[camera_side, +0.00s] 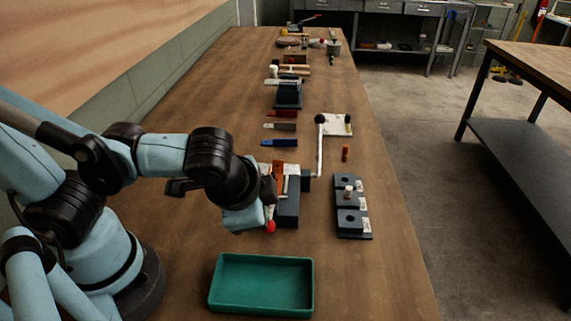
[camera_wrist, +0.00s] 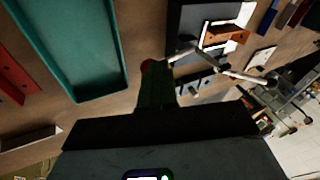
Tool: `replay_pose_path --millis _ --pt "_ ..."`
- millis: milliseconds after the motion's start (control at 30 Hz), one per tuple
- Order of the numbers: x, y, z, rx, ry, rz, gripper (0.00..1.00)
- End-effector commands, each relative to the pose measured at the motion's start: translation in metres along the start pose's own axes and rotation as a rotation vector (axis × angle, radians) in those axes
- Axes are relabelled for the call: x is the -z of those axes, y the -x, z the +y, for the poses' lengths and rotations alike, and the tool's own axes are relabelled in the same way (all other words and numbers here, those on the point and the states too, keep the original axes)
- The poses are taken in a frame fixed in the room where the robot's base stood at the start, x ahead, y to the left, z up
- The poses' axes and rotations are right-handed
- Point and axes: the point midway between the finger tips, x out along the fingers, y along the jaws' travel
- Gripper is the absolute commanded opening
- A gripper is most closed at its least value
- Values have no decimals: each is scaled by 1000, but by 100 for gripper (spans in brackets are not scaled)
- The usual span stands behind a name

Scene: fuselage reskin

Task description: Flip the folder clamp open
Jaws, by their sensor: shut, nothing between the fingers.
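The folder (camera_side: 287,210) is a dark block near the middle of the bench, with an orange-brown bar (camera_side: 279,172) at its top. A clamp lever with a red ball knob (camera_side: 270,227) reaches toward the near side. In the wrist view the folder (camera_wrist: 184,22) is at top centre, the bar (camera_wrist: 228,33) lies on it, and a thin metal rod runs from the knob (camera_wrist: 148,67). My gripper (camera_wrist: 155,68) is shut, its fingertips right at the knob; I cannot tell whether they touch it. In the side view my wrist hides part of the folder.
A green tray (camera_side: 260,310) lies in front of the folder. A dark block fixture (camera_side: 354,225) stands to the right, with a small orange-brown cylinder (camera_side: 345,153) behind it. Blue, grey and red strips lie beyond the folder. Bare bench lies right of the tray.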

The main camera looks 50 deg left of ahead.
Motion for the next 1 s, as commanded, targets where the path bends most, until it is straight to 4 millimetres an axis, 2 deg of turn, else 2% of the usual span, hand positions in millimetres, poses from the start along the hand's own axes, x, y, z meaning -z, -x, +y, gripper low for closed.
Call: replay_pose_path --millis 267,567,1000 --pt "-2 6 -8 0 2 -1 0" --pt "-8 26 -31 1 3 -2 0" --pt "-8 89 -24 -1 -5 1 0"
